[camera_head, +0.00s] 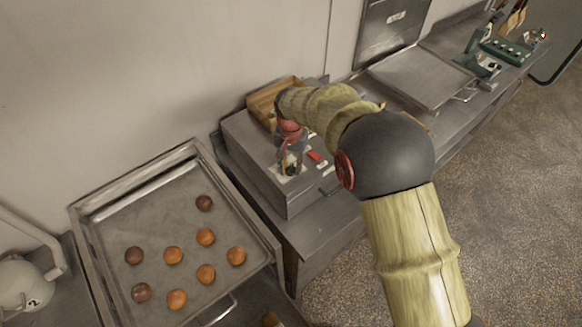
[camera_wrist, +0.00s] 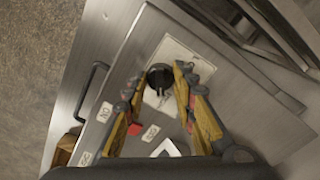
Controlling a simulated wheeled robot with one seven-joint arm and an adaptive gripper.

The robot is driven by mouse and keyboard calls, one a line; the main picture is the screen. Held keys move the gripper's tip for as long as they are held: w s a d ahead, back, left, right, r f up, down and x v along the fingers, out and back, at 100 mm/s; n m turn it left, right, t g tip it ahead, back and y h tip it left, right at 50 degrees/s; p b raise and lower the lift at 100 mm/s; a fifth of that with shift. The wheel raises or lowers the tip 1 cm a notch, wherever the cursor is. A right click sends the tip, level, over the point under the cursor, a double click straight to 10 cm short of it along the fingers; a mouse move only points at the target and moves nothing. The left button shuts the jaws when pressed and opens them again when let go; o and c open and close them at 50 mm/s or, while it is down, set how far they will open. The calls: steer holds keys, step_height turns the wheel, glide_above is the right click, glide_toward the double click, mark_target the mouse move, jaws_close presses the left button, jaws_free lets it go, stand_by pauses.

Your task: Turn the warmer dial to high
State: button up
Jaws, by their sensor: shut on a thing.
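The warmer (camera_head: 262,172) is a grey metal box on the counter, with a sloping top panel. Its black round dial (camera_wrist: 160,76) sits on a pale printed plate (camera_wrist: 178,52) in the wrist view. The plate's print is too small to read, so I cannot tell the setting. My gripper (camera_head: 289,166) is over the warmer's panel, its yellow and dark fingers on either side of the dial, shut on it. In the head view the fingers hide the dial. A red switch (camera_head: 314,155) lies beside the plate; it also shows in the wrist view (camera_wrist: 135,128), near small labels.
A metal tray (camera_head: 101,236) with several brown buns stands left of the warmer. A wooden box (camera_head: 262,101) sits behind my gripper on the warmer. A door handle (camera_wrist: 91,92) juts from the warmer's side. A flat metal lid (camera_head: 420,77) and green scales (camera_head: 480,58) stand further right.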

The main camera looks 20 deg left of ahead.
mark_target(291, 167)
steer(key=shift+m, duration=0.5)
steer(key=o, duration=1.2)
step_height(291, 167, up, 12)
stand_by(0.7)
